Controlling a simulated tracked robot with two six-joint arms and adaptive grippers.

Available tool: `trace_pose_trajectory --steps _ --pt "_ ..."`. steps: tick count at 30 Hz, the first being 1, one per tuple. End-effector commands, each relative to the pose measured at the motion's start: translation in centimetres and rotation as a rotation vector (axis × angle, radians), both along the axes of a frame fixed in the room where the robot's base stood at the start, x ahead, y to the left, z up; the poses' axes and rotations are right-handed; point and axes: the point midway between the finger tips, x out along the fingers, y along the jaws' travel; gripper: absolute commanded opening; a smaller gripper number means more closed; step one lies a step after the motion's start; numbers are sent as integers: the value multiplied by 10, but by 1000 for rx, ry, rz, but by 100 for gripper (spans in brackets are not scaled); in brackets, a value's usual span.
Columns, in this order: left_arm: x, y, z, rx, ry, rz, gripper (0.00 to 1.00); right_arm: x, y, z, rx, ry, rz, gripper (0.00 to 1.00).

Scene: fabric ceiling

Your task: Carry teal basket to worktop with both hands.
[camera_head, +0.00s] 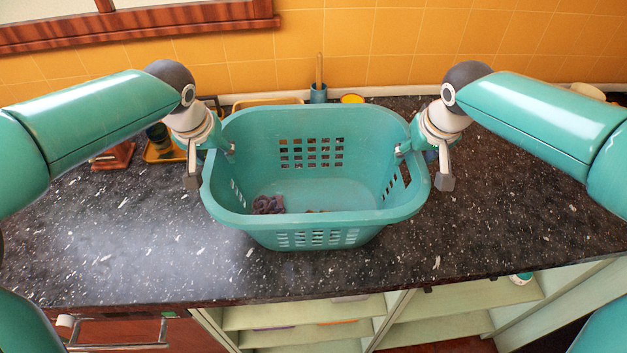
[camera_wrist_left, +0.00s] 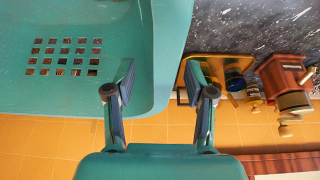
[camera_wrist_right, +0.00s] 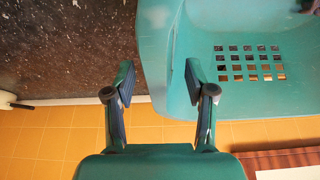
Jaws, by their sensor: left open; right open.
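The teal basket (camera_head: 315,232) sits upright on the dark speckled worktop (camera_head: 110,245), near its middle. A dark crumpled item (camera_head: 268,204) lies inside it. My left gripper (camera_head: 212,165) is open at the basket's left side. In the left wrist view its fingers (camera_wrist_left: 160,95) straddle the basket's side wall (camera_wrist_left: 172,50), one inside and one outside. My right gripper (camera_head: 424,165) is open at the right side. In the right wrist view its fingers (camera_wrist_right: 160,90) straddle the other side wall (camera_wrist_right: 158,40). I cannot tell whether any finger touches the basket.
Behind the basket are a blue pot with a handle (camera_head: 318,95) and a yellow round item (camera_head: 352,98). A wooden grinder (camera_wrist_left: 285,80) and a yellow tray (camera_wrist_left: 215,70) stand left of it. Open shelves (camera_head: 300,312) lie below the front edge. Worktop on both sides is mostly clear.

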Motion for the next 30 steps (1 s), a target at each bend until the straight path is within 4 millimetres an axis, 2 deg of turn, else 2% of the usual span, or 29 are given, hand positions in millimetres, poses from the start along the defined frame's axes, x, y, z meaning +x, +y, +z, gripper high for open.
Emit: trace_pose_trajectory --steps 6,15,25,30 --pt "5 1 -13 -1 0 0 55 5 0 -13 1 0 0 55" --pt "6 0 -14 -1 0 0 55 6 0 -14 0 0 0 55" --pt "6 0 -14 -1 0 0 0 6 1 -14 0 0 0 0" --pt "6 1 -14 0 0 0 0 6 0 -14 0 0 0 0"
